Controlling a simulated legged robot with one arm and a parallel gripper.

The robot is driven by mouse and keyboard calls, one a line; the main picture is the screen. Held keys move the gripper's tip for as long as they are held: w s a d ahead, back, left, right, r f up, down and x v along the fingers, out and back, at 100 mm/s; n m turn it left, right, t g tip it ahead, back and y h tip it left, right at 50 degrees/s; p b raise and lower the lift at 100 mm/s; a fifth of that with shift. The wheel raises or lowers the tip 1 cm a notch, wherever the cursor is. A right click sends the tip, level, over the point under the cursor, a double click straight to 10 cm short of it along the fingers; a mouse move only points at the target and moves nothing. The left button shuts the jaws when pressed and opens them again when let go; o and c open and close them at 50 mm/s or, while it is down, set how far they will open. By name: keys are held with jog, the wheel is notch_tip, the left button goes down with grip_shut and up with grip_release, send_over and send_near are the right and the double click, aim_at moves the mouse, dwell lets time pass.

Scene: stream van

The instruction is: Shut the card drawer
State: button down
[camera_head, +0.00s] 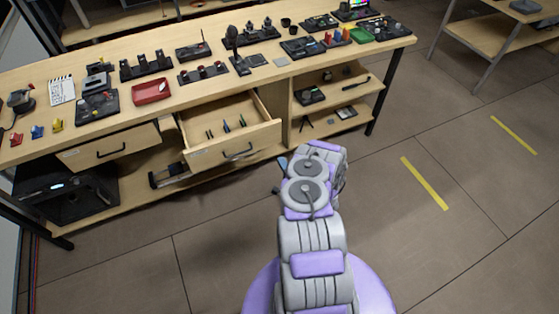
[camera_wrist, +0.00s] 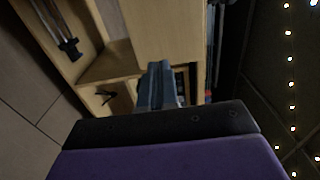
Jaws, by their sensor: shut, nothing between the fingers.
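The wooden bench has a pulled-out drawer (camera_head: 231,131) in the head view, with several small pen-like items lying inside and a dark handle on its front. I cannot read a label that names it the card drawer. A second drawer (camera_head: 108,147) to its left also has a dark handle and looks shut. My gripper (camera_head: 282,163) is low, just right of the open drawer's front, partly hidden behind my arm. In the wrist view, my gripper (camera_wrist: 158,84) is shut and empty, pointing toward pale wooden panels; contact with them cannot be told.
Open shelves (camera_head: 330,115) stand right of the drawer. A black machine (camera_head: 66,193) sits low at left. The floor in front is clear.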

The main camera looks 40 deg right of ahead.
aim_at(268, 139)
jog(key=b+x, duration=0.1)
jog(key=x, duration=0.2)
jog(key=b+x, duration=0.1)
jog(key=x, duration=0.3)
jog(key=b+x, duration=0.1)
jog(key=x, duration=0.2)
jog(key=shift+w+a, duration=0.3)
jog(key=shift+w+d+b, duration=0.3)
jog(key=shift+w+d, duration=0.15)
jog(key=shift+w, duration=0.2)
jog(key=shift+a, duration=0.2)
